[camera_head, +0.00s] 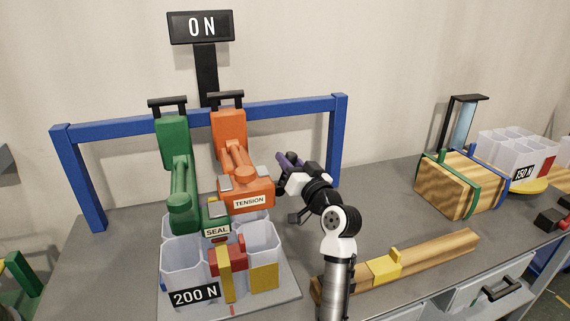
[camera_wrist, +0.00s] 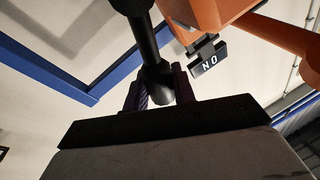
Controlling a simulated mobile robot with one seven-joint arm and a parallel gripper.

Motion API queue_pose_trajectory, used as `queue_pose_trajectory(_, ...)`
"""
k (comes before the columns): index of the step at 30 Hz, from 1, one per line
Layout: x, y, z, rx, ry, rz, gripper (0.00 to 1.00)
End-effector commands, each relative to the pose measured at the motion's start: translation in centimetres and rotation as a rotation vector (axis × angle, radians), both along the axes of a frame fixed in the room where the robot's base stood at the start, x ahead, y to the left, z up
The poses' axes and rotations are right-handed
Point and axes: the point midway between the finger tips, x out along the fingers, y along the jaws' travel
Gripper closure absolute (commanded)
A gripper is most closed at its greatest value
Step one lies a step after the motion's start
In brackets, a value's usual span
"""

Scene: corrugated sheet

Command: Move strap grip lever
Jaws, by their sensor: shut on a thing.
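The orange TENSION tool (camera_head: 232,140) hangs from the blue frame, with its labelled body (camera_head: 250,197) low at the front. My gripper (camera_head: 286,163) is just right of that body. In the wrist view my gripper (camera_wrist: 159,90) is shut on the rounded end of a black lever (camera_wrist: 148,45), one finger on each side. The lever runs up out of the picture there. In the head view my gripper and wrist hide the lever's end. Part of the orange tool (camera_wrist: 275,35) shows at the upper right of the wrist view.
The green SEAL tool (camera_head: 178,170) hangs left of the orange one. Clear bins marked 200 N (camera_head: 195,270) stand below. An ON sign (camera_head: 201,27) is above. A wooden bar (camera_head: 440,256) with a yellow block lies right of my arm. A strapped wooden bundle (camera_head: 455,185) is farther right.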

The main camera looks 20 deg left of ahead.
Motion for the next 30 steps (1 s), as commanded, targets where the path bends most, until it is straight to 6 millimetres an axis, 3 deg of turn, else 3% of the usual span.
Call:
queue_pose_trajectory(17,0.19,-0.32,-0.14,0.035,0.023,-0.001,1.00)
queue_pose_trajectory(18,0.19,-0.33,-0.15,0.035,0.023,-0.001,0.72)
queue_pose_trajectory(22,0.18,-0.31,-0.15,0.033,0.023,-0.001,0.54)
queue_pose_trajectory(30,0.15,-0.28,-0.14,0.032,0.022,0.000,0.52)
